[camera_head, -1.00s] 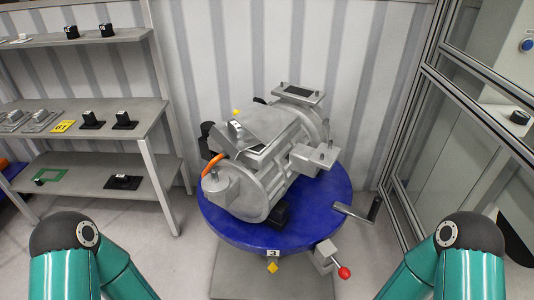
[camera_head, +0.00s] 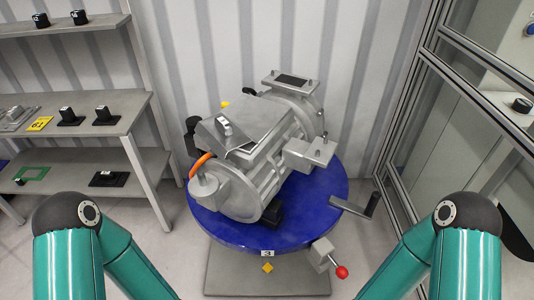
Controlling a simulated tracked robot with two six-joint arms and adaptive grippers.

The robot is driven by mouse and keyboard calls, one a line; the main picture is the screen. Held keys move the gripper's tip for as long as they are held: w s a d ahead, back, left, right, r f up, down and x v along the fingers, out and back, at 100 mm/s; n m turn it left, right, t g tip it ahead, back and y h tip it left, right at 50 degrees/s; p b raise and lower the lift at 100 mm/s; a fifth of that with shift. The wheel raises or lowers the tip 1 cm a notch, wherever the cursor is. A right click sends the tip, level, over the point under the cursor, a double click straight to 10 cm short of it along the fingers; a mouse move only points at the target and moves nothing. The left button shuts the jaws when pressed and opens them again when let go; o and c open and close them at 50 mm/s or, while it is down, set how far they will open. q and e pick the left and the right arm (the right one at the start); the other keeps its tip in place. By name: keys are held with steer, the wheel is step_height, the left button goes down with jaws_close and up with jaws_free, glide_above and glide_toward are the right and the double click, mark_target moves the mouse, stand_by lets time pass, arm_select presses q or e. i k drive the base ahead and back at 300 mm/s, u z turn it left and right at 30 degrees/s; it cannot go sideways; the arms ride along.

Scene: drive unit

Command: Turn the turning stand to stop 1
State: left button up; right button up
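The turning stand has a round blue top (camera_head: 223,229) on a grey base plate (camera_head: 225,281). A silver drive unit (camera_head: 268,150) with an orange cable (camera_head: 202,160) lies on the blue top. A white tag reading 3 (camera_head: 267,253) is on the front rim, just above a yellow diamond mark (camera_head: 267,267). A grey block with a red knob (camera_head: 341,271) sits at the front right. My teal arms show at both lower corners, but both grippers are out of view.
A shelf rack (camera_head: 130,118) with small black-based parts and a yellow tag (camera_head: 40,124) stands at the left. A framed glass enclosure (camera_head: 440,130) stands at the right. A striped wall is close behind the stand. Floor shows between rack and stand.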

mark_target(283, 194)
steer(key=z, duration=1.35)
steer(key=i, duration=0.1)
steer(key=u, duration=2.8)
steer(key=k, duration=1.15)
steer(key=z, duration=0.95)
steer(key=i, duration=1)
steer(key=z, duration=0.05)
